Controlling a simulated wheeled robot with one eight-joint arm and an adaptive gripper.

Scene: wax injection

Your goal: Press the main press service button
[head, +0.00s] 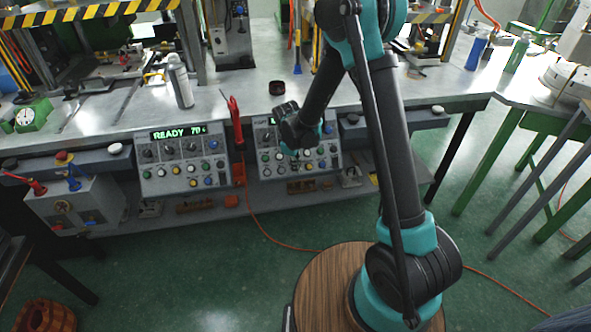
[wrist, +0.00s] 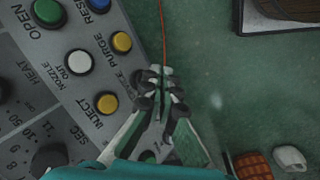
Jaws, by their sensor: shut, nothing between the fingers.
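My gripper (wrist: 165,88) is shut and empty in the wrist view, its fingertips over or just beside the edge of a grey control panel (wrist: 100,105). The panel has a white NOZZLE OUT button (wrist: 79,62), yellow PURGE (wrist: 121,42) and INJECT (wrist: 107,103) buttons, and a green OPEN button (wrist: 48,12). A label ending in "ICE" is partly hidden beside the fingers; no button by it shows clearly. Contact cannot be told. In the head view, my arm's end is in front of the right control panel (head: 272,168), covering part of it.
A second control panel (head: 186,160) at left has a lit READY display. The metal workbench (head: 215,105) above holds a spray can (head: 180,82) and a black round cup (head: 277,88). A red-handled tool (head: 235,120) hangs between the panels. An orange cable (head: 275,236) crosses the green floor.

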